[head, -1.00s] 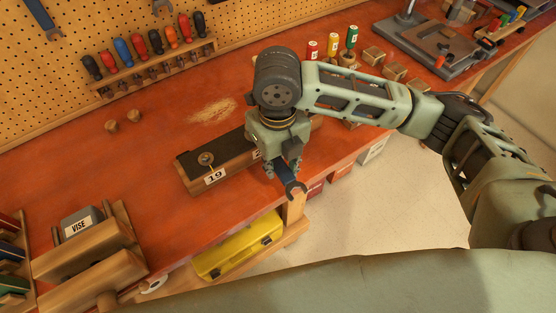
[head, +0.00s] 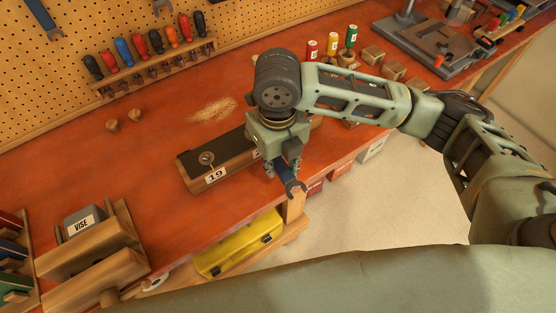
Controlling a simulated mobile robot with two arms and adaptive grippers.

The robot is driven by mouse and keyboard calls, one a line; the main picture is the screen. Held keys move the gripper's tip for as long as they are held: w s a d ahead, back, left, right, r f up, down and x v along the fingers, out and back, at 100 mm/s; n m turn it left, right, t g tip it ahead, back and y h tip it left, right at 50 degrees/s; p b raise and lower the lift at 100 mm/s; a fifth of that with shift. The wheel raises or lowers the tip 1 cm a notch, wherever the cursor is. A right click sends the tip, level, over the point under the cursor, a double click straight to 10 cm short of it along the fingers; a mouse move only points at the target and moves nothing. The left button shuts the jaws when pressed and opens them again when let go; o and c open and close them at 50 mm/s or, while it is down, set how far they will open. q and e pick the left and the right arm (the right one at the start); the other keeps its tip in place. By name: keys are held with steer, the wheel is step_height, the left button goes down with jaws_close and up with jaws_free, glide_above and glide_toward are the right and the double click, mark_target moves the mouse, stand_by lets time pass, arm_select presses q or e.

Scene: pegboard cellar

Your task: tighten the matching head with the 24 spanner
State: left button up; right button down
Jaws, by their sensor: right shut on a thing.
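My right gripper (head: 284,170) points down over the right part of a dark-topped wooden block at the bench's front edge. It is shut on a blue spanner (head: 293,187), whose open jaw sticks out toward the front edge. The block (head: 190,168) carries a bolt head (head: 206,158) at its left, above a label reading 19. A second label is mostly hidden behind my gripper, and so is any head there. I cannot read the spanner's size or tell whether it touches a head. My left gripper is not in view.
A wooden vise (head: 95,260) stands at the front left. A screwdriver rack (head: 155,68) lines the pegboard. A yellow case (head: 240,247) sits below the bench. The bench left of the block is clear.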

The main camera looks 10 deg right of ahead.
steer(key=shift+f+b, duration=0.35)
steer(key=shift+f, duration=0.6)
stand_by(0.3)
stand_by(0.5)
